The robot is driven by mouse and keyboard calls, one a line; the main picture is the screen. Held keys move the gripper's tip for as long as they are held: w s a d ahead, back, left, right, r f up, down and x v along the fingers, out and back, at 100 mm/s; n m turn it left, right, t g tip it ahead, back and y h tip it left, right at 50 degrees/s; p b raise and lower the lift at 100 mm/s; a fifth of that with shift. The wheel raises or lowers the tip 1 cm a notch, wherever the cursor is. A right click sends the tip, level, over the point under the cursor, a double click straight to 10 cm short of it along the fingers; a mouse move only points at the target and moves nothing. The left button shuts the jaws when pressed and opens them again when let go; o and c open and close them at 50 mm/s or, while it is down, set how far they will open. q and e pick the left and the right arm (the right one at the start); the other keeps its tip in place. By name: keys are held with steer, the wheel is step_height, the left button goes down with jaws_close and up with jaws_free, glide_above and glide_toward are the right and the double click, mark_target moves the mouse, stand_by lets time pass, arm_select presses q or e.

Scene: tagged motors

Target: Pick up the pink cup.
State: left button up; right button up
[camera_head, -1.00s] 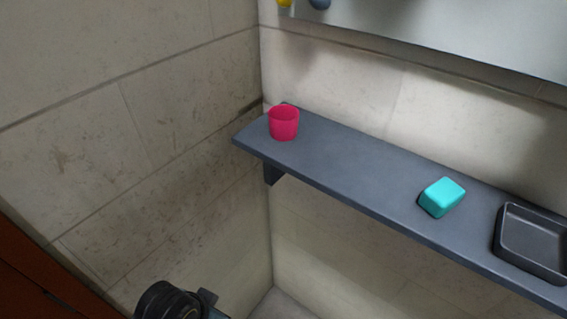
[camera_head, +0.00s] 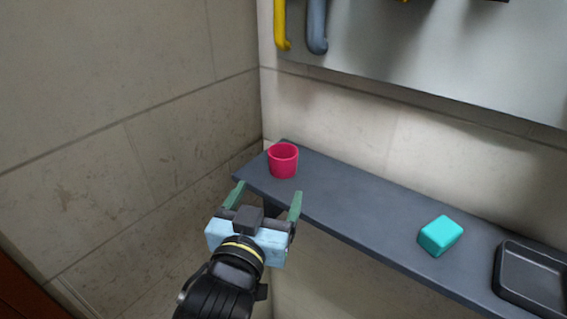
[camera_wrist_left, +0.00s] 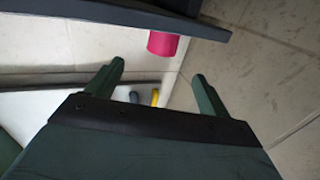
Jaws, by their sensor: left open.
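The pink cup (camera_head: 283,162) stands upright near the left end of a dark grey shelf (camera_head: 345,203). My left gripper (camera_head: 267,194) is open and empty, in front of the shelf's left end, with its fingers pointing toward the cup and apart from it. In the left wrist view, the cup (camera_wrist_left: 163,43) shows beyond the two green fingertips (camera_wrist_left: 158,72), partly hidden by the shelf edge. My right gripper is not in view.
A turquoise block (camera_head: 441,236) and a dark tray (camera_head: 533,281) sit farther right on the shelf. Yellow (camera_head: 281,28) and grey-blue (camera_head: 317,28) hook-like items hang on the panel above. A tiled wall stands close on the left.

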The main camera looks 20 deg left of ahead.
mark_target(279, 161)
arm_select(q)
steer(key=w, duration=0.2)
steer(key=w+p, duration=0.1)
steer(key=w, duration=0.4)
steer(key=shift+w+a+r+p, duration=0.15)
steer(key=shift+w+r+p, duration=0.15)
steer(key=shift+w, duration=0.1)
steer(key=w, duration=0.1)
steer(key=w+p, duration=0.1)
steer(key=w, duration=0.2)
steer(key=shift+w+a+f, duration=0.1)
steer(key=shift+w+a, duration=0.15)
steer(key=shift+a, duration=0.15)
steer(key=shift+w+f, duration=0.1)
steer(key=shift+w, duration=0.4)
